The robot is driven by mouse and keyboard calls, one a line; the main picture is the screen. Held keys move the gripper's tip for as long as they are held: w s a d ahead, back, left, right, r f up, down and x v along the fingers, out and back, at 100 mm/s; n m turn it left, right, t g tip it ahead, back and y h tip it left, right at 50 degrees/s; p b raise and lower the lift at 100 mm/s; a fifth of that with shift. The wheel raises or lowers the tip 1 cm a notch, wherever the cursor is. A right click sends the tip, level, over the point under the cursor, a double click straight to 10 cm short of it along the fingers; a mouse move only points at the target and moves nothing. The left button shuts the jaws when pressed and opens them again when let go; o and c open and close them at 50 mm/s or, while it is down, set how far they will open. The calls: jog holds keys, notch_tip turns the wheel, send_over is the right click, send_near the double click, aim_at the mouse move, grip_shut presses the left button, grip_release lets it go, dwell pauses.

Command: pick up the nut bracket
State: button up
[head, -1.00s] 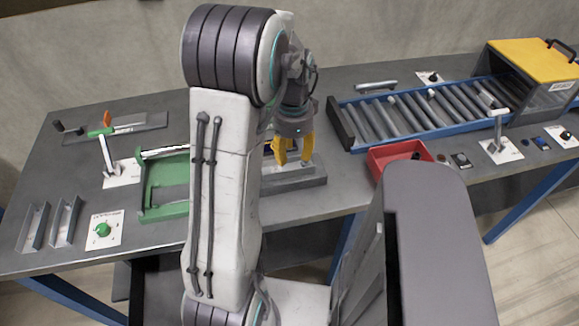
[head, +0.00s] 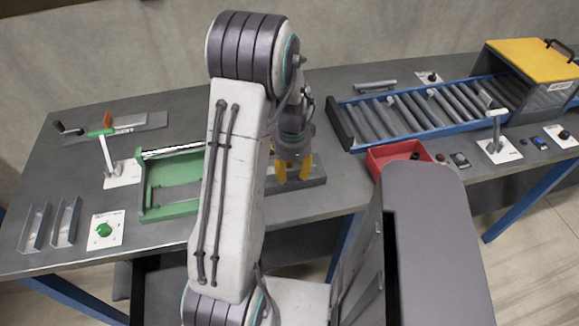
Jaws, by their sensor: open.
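My gripper (head: 293,178) has yellow fingers that point down. They are apart, in front of or just over a low grey block (head: 317,180) near the front middle of the table. My arm hides the block's left part. I cannot make out a nut bracket for sure; anything between the fingers is too small or hidden to tell. Two grey metal channel pieces, a left one (head: 35,228) and a right one (head: 66,223), stand at the table's left front, far from my gripper.
A green tray-like fixture (head: 153,212) lies left of my arm, partly hidden by it. A red bin (head: 388,155) stands right of my gripper. A roller conveyor (head: 400,118) runs behind it to a yellow-topped box (head: 530,65). Levers and a green knob (head: 103,230) stand on the table.

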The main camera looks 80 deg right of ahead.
grip_shut()
dwell(0.4)
jog(key=shift+r, duration=0.1)
